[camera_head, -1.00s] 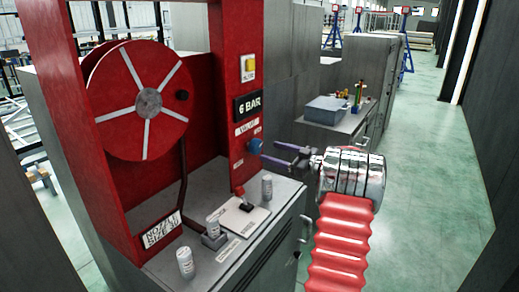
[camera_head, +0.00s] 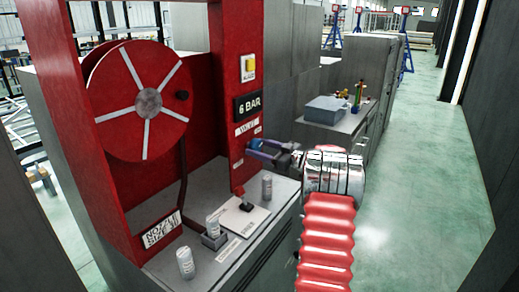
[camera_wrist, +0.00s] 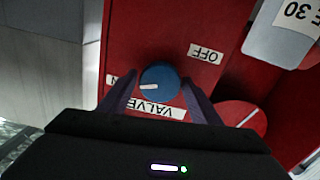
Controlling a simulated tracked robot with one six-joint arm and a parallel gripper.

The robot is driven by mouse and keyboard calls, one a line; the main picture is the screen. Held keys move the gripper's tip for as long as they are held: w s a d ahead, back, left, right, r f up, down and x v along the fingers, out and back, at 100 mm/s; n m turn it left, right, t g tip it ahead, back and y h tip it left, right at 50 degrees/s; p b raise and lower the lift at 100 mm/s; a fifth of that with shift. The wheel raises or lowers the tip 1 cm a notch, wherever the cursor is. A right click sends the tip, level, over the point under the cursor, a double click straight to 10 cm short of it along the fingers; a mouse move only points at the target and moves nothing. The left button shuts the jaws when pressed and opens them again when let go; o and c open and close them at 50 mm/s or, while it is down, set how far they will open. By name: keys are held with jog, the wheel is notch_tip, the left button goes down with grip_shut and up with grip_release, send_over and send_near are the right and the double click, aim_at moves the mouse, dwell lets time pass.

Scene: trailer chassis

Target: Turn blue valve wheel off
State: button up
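The blue valve wheel (camera_wrist: 160,82) sits on the red panel, its white pointer line aimed left in the wrist view, toward a mostly hidden label ending in N (camera_wrist: 111,79). The OFF label (camera_wrist: 206,54) is up and right of the wheel. The VALVE label (camera_wrist: 155,110) is below it, its text upside down. My gripper (camera_wrist: 159,80) is open, one finger on each side of the wheel, with small gaps visible. In the head view my gripper (camera_head: 266,149) reaches the panel's edge, and the blue wheel (camera_head: 254,144) is partly covered by the fingers.
A red hose reel (camera_head: 148,103) stands left of the panel. White cylinders (camera_head: 185,262) and a white plate (camera_head: 243,217) are on the grey cabinet top below my gripper. A grey box (camera_head: 326,109) is on a bench behind. The green floor at right is clear.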

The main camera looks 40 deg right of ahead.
jog(key=c, duration=0.7)
jog(key=shift+c, duration=0.2)
